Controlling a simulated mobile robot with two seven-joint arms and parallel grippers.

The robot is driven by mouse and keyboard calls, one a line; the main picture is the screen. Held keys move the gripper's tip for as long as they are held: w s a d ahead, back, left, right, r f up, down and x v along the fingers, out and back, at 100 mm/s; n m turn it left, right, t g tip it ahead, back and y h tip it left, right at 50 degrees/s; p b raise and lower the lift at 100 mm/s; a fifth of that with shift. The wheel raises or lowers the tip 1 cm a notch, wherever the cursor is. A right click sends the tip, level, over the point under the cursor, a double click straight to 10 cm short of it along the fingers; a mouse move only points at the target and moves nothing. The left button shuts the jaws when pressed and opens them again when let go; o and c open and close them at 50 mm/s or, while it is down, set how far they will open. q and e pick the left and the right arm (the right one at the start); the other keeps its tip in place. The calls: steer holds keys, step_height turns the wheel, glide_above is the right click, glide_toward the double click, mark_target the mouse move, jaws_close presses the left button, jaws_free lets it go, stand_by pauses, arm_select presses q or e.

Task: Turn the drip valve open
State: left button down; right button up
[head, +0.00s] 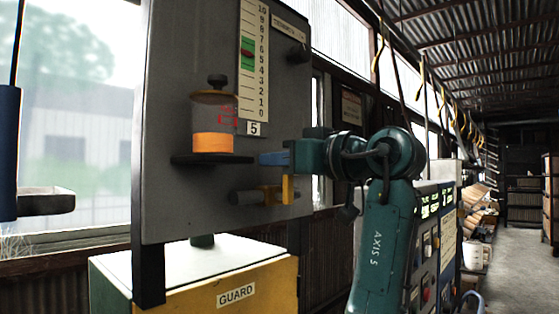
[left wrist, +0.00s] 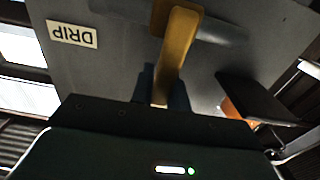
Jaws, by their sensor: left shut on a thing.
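The drip valve is a grey pipe (head: 245,197) with a yellow lever (head: 288,190) on the lower part of the grey panel (head: 165,110). My left gripper (head: 280,159) reaches the panel from the right, just above the pipe. In the left wrist view, the lever (left wrist: 178,45) runs down between the gripper's two fingers (left wrist: 162,88), and the gripper is shut on it. A "DRIP" label (left wrist: 72,33) shows upside down there. The fingertips' contact is partly hidden in the head view. My right gripper is not in view.
A glass reservoir (head: 213,118) with orange liquid stands on a black shelf (head: 205,159), close left of my gripper. A numbered scale (head: 253,60) is above. A yellow "GUARD" cabinet (head: 200,290) is below. Control cabinets (head: 430,235) stand behind my arm. The aisle at right is clear.

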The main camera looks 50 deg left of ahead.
arm_select(q)
steer(key=shift+s, duration=0.1)
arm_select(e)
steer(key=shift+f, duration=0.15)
arm_select(q)
steer(key=shift+f+n, duration=0.1)
steer(key=shift+n, duration=0.2)
steer(key=s+n+b, duration=0.1)
steer(key=n+b, duration=0.1)
steer(key=n, duration=0.1)
steer(key=s+n+b, duration=0.1)
steer(key=n, duration=0.1)
steer(key=shift+s+d+f+b, duration=0.15)
steer(key=shift+s+f+b, duration=0.2)
steer(key=shift+b, duration=0.05)
steer(key=shift+s+f+n, duration=0.1)
steer(key=shift+s+n, duration=0.15)
steer(key=shift+n, duration=0.35)
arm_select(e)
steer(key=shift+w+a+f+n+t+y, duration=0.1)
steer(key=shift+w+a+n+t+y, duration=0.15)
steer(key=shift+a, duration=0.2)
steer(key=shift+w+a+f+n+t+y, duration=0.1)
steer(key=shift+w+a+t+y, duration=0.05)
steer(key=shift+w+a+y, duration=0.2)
